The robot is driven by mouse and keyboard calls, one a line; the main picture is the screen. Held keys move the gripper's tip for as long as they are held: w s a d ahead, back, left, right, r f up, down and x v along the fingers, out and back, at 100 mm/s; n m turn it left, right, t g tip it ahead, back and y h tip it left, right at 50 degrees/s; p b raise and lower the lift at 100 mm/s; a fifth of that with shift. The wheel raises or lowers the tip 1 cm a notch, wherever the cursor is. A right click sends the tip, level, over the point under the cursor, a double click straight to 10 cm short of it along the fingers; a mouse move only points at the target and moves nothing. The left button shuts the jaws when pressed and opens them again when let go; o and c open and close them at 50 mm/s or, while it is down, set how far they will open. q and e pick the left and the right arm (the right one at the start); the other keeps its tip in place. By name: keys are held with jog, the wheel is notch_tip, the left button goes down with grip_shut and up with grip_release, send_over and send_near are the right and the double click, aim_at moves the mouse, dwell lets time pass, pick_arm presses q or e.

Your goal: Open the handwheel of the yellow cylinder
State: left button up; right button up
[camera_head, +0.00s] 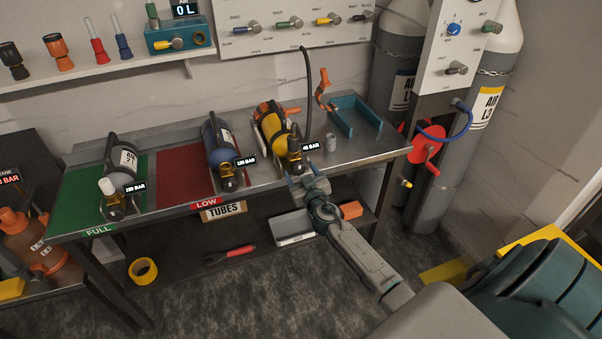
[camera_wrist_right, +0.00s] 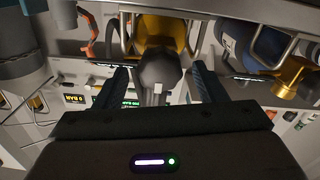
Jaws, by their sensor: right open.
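The yellow cylinder (camera_head: 271,127) lies on the metal bench with its valve end towards the front edge. Its dark handwheel (camera_head: 294,144) is beside a "40 BAR" label. My right gripper (camera_head: 302,182) is just in front of this valve, at the bench edge. In the right wrist view the yellow cylinder (camera_wrist_right: 163,35) is at the top. The rounded dark grey handwheel (camera_wrist_right: 160,72) shows between the open fingers of my right gripper (camera_wrist_right: 159,88), with a gap on each side. Whether it lies fully between the fingertips in depth is hard to tell.
A blue cylinder (camera_head: 217,142) lies left of the yellow one, and a grey cylinder (camera_head: 121,158) lies on the green mat (camera_head: 78,192). A black hose (camera_head: 306,85) hangs behind the yellow cylinder. A small metal cup (camera_head: 331,144) and a teal holder (camera_head: 357,113) stand to the right.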

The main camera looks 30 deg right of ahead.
jog(key=shift+c, duration=0.5)
jog(key=c, duration=0.9)
